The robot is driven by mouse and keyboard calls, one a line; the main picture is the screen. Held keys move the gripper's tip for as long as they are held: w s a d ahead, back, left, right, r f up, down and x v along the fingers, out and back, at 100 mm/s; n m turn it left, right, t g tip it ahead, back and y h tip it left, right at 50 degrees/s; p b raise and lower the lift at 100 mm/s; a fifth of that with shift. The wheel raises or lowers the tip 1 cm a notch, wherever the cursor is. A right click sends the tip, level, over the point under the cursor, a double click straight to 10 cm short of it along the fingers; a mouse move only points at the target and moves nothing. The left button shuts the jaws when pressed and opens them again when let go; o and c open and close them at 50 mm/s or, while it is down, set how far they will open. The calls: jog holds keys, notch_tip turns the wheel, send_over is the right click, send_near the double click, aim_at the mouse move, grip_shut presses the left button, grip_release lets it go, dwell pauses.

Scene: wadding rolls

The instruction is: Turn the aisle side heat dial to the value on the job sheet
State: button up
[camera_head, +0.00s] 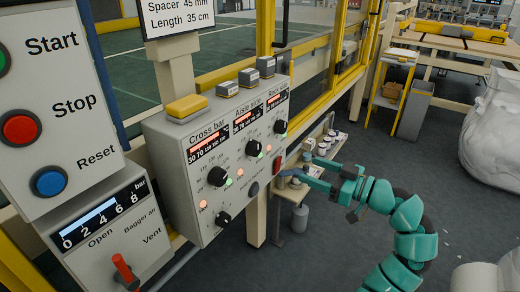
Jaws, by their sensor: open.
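The grey heat control box (185,150) carries three black dials under red displays. The aisle side heat dial (253,148) is the middle one, between the cross bar dial (217,176) and the rack side dial (281,126). Its pointer setting is too small to read. The job sheet (180,18) is cut off at the top; it shows "Spacer 45 mm" and "Length 35 cm", with no heat value in view. My gripper (287,178) is open and empty at the box's right edge, right of and below the aisle side dial, apart from it.
Beside the dials are small green and orange lamps, a lower black knob (223,218) and a red switch (279,163). A panel with Start, Stop (20,128) and Reset buttons stands left. A shelf with small items (325,143) lies behind my gripper.

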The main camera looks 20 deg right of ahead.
aim_at(258, 149)
jog(key=x, duration=1.7)
jog(key=shift+w+a+r+b, duration=0.1)
jog(key=shift+b, duration=0.2)
jog(key=c, duration=1)
